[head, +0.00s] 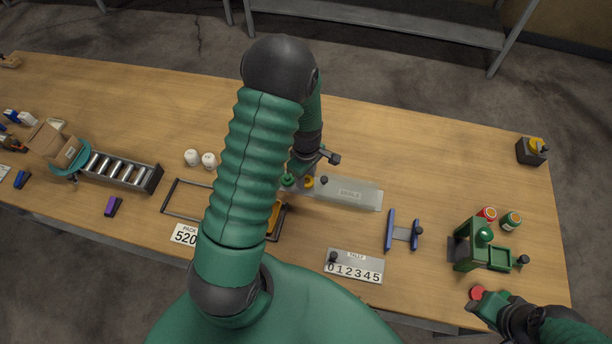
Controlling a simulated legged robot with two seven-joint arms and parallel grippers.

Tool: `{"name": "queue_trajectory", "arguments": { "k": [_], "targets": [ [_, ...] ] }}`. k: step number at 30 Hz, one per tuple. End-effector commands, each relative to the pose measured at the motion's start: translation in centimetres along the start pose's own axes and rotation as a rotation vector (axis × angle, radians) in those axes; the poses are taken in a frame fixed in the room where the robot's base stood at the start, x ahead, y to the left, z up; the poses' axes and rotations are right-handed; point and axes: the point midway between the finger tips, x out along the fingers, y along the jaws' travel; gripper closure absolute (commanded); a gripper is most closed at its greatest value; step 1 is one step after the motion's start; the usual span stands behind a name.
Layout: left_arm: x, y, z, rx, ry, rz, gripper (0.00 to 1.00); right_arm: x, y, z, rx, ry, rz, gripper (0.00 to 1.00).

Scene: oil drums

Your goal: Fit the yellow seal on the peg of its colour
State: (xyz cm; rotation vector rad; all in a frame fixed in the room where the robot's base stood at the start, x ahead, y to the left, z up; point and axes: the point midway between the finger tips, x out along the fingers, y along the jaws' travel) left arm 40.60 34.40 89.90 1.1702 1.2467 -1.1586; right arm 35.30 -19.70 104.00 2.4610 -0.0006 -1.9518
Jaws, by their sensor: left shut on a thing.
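A pale grey plate lettered SEALS (362,194) lies mid-table. At its left end are a small green piece (288,180), a small yellow piece that looks like the yellow seal (309,183), and a dark knob (324,181). My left gripper (312,168) reaches down over this end, shut on what looks like the yellow seal. The arm hides part of it, and I cannot tell whether the seal touches a peg. My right gripper (486,301) is low at the right, beside a red disc (477,292); its jaws are unclear.
A green press (470,250) and red (487,213) and green cans (511,221) stand at the right. A dark box with a yellow top (531,151) is far right.

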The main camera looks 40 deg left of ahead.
Motion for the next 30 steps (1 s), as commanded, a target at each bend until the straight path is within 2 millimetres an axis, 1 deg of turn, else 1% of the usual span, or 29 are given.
{"name": "queue_trajectory", "arguments": {
  "k": [13,30],
  "targets": [
    [0.9,0.0,-0.2,0.001,0.000,-0.001,1.00,0.5,0.0,0.1,0.000,0.000,0.000,0.57],
    [1.3,0.0,-0.2,0.000,0.000,0.000,1.00,0.6,0.0,0.1,0.000,0.000,0.000,0.57]
  ]
}}
